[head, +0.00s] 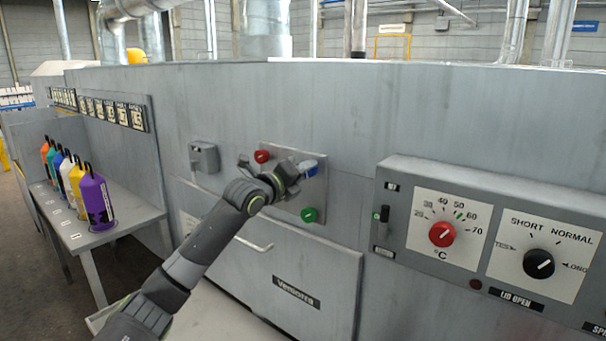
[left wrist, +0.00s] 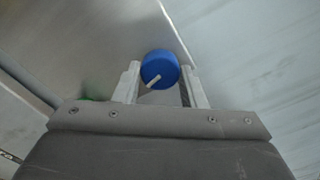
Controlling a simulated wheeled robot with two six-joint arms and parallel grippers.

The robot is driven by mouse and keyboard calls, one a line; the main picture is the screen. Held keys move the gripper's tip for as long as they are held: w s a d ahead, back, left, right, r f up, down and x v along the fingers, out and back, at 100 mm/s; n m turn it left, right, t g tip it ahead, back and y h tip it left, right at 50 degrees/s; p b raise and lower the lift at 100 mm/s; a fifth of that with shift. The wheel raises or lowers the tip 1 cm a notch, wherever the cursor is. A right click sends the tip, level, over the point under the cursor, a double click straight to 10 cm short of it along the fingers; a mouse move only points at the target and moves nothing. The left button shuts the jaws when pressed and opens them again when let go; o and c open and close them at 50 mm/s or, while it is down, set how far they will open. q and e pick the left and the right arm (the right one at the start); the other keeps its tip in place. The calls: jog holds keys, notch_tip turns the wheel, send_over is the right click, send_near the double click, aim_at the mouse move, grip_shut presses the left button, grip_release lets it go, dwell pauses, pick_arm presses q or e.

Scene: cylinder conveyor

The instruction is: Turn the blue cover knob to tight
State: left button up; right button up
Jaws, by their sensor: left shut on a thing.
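The blue cover knob (head: 309,168) sits on a grey metal plate (head: 320,201) on the machine's front. It also shows in the left wrist view (left wrist: 160,69), round, with a white pointer mark slanting toward its lower left. My left gripper (head: 303,171) is at the knob, and its two fingers (left wrist: 161,82) stand on either side of it, shut on it. Part of the knob is hidden behind the gripper in the head view. No tight marking is readable in either view. My right gripper is not in view.
A red knob (head: 262,156) and a green knob (head: 309,215) share the plate, close to my left gripper. A control panel with a red dial (head: 442,234) and a black dial (head: 538,264) juts out at right. Coloured bottles (head: 95,200) stand on a bench at left.

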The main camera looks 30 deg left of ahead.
pick_arm(q)
jog(key=shift+r+m, duration=0.3)
jog(key=shift+m, duration=0.3)
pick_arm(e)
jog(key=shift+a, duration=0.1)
pick_arm(q)
jog(key=o, duration=1)
jog(key=shift+w+f, duration=0.1)
jog(key=shift+f, duration=0.1)
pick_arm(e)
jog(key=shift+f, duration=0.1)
